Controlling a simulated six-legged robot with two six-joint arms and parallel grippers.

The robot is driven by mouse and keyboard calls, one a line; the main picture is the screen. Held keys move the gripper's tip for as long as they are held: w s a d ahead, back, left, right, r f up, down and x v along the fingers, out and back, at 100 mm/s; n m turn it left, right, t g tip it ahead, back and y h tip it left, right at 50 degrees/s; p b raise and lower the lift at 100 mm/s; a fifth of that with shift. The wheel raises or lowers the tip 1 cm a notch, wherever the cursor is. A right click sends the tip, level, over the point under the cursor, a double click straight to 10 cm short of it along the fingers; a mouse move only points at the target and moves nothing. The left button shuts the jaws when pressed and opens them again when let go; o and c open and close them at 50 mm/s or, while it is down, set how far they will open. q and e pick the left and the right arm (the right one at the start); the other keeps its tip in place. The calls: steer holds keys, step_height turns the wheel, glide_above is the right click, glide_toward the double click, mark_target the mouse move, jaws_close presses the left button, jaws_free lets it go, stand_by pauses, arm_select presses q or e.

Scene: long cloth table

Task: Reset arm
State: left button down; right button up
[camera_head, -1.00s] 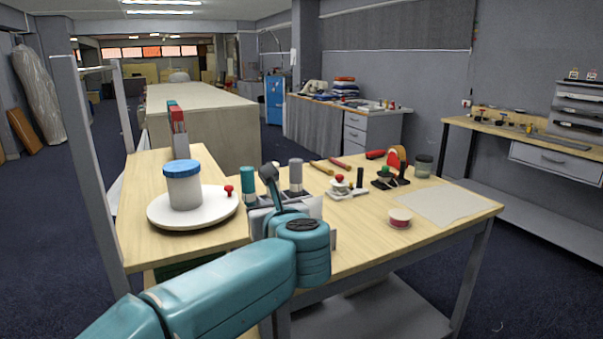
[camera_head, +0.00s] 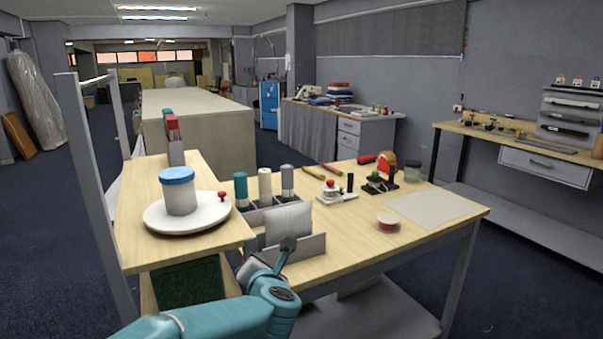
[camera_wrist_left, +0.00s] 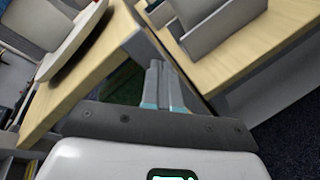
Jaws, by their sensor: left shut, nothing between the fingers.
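My left arm, teal, comes in at the bottom of the head view. Its wrist is low in front of the table's (camera_head: 340,255) front edge, below the grey holder (camera_head: 300,250). In the left wrist view my left gripper (camera_wrist_left: 158,70) has its two fingers together with nothing between them. It points at the gap between the raised wooden shelf and the table edge. In the head view the fingertips are mostly hidden by the wrist. My right gripper is in neither view.
A jar with a blue lid (camera_head: 178,190) stands on a white round plate (camera_head: 205,219) on the left shelf (camera_head: 135,245). Spools (camera_head: 264,186) stand behind the grey holder. A red spool (camera_head: 387,222) and a pale sheet (camera_head: 424,209) lie right.

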arm_select(q)
steer(key=s+a+f+m+g+h+p, duration=0.1)
steer(key=s+f+m+g, duration=0.15)
steer(key=f+m, duration=0.4)
steer(key=s+a+f+m+g+h+p, duration=0.15)
steer(key=s+f+m, duration=0.25)
steer(key=f, duration=0.6)
steer(key=s+a+f+m+g+h+p, duration=0.1)
steer(key=s+f+m+h, duration=0.15)
steer(key=f+m, duration=0.4)
steer(key=s+f+m+g+h, duration=0.1)
steer(key=s+f+m+g, duration=0.2)
steer(key=s, duration=0.6)
steer(key=s+f+m+g+h+p, duration=0.1)
steer(key=s+f+m+g, duration=0.2)
steer(key=s, duration=0.7)
steer(key=s+f+m+g+h+p, duration=0.1)
steer(key=s+f+m+g, duration=0.2)
steer(key=s, duration=0.7)
step_height(320, 180, down, 3)
steer(key=shift+s+d+r+m, duration=0.1)
steer(key=shift+s+d+m, duration=0.25)
steer(key=shift+m, duration=0.75)
steer(key=shift+w+d, duration=0.1)
